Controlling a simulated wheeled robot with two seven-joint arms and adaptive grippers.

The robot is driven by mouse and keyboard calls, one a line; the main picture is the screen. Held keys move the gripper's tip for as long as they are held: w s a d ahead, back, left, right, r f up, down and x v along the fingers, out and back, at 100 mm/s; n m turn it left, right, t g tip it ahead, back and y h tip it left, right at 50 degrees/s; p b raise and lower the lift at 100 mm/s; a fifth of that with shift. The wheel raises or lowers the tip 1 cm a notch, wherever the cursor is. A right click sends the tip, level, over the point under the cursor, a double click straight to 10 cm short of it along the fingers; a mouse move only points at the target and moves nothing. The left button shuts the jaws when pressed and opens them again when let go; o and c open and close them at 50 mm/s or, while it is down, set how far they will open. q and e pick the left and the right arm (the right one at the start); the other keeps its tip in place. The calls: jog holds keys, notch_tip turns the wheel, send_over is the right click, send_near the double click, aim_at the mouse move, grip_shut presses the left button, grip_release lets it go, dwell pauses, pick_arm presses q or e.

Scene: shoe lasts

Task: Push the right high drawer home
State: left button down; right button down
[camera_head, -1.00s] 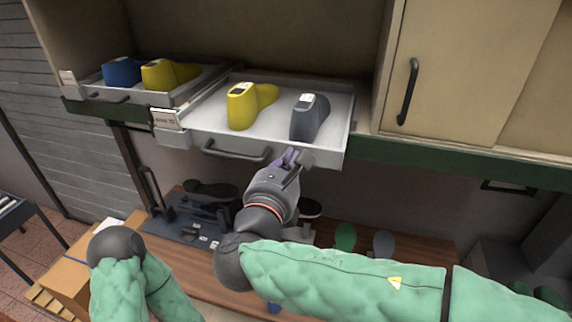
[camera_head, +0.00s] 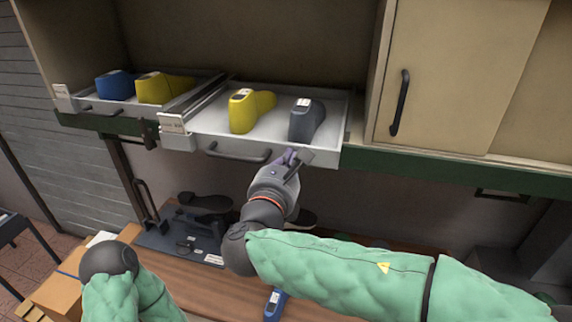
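The right high drawer (camera_head: 205,143) is a light grey tray sticking out past the green shelf edge. It holds a yellow last (camera_head: 248,108) and a dark grey last (camera_head: 306,119). Its dark bar handle (camera_head: 240,153) is on the front, with a label at the left corner. My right gripper (camera_head: 291,160) is at the drawer's front face, right of the handle, with its fingers close together and nothing seen between them. It appears to touch the front; exact contact is hard to see. My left arm is at the lower left; its gripper is out of view.
A left drawer (camera_head: 92,108) with blue and yellow lasts sits farther in on the same shelf. A cupboard door (camera_head: 450,80) with a dark handle is at the right. Below is a wooden bench (camera_head: 215,290) with a dark tool board (camera_head: 175,240), and a cardboard box (camera_head: 65,290) is at the left.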

aim_at(299, 137)
jog(key=shift+w+d, duration=0.1)
jog(key=shift+w, duration=0.35)
jog(key=shift+x, duration=2.1)
jog(key=shift+w+d, duration=0.1)
jog(key=shift+x, duration=2.15)
